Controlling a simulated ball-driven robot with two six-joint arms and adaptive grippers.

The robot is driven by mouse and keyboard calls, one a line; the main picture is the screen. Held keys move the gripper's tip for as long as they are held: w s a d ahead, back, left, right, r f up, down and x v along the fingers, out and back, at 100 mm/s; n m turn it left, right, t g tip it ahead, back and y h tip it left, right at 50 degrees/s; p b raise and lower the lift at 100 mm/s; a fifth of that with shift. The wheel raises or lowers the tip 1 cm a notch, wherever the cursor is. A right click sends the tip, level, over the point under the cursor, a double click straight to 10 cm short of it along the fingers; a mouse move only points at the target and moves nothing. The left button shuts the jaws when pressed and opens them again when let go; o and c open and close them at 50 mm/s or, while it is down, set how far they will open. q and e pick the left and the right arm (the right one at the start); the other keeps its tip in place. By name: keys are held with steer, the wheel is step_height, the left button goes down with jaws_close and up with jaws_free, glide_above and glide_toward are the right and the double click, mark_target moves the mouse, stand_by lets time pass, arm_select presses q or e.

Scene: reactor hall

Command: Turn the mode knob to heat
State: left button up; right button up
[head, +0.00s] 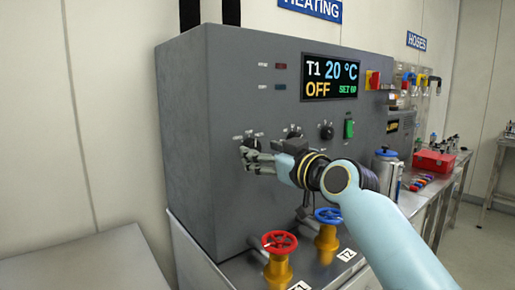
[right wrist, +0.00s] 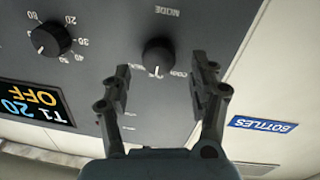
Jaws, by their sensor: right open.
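The mode knob (head: 252,142) is the black knob at the left of the row on the grey cabinet front. In the right wrist view the picture is upside down, and the mode knob (right wrist: 157,54) stands under the word MODE. Its white mark points down in that view, between labels on either side; the left one is partly covered by a finger. My right gripper (head: 249,158) is open at the panel. In the wrist view its fingers (right wrist: 159,76) lie on either side of the knob, with visible gaps. Contact is not visible. The display (head: 331,78) reads T1 20 °C, OFF. My left gripper is out of view.
A scaled knob (right wrist: 50,39) sits beside the mode knob. Another black knob (head: 327,131) and a green switch (head: 349,128) are farther right. Below my arm stand a red valve wheel (head: 279,242) and a blue one (head: 329,216). A metal canister (head: 386,168) is to the right.

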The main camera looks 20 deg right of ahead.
steer(key=shift+x, duration=1.15)
steer(key=c, duration=1.2)
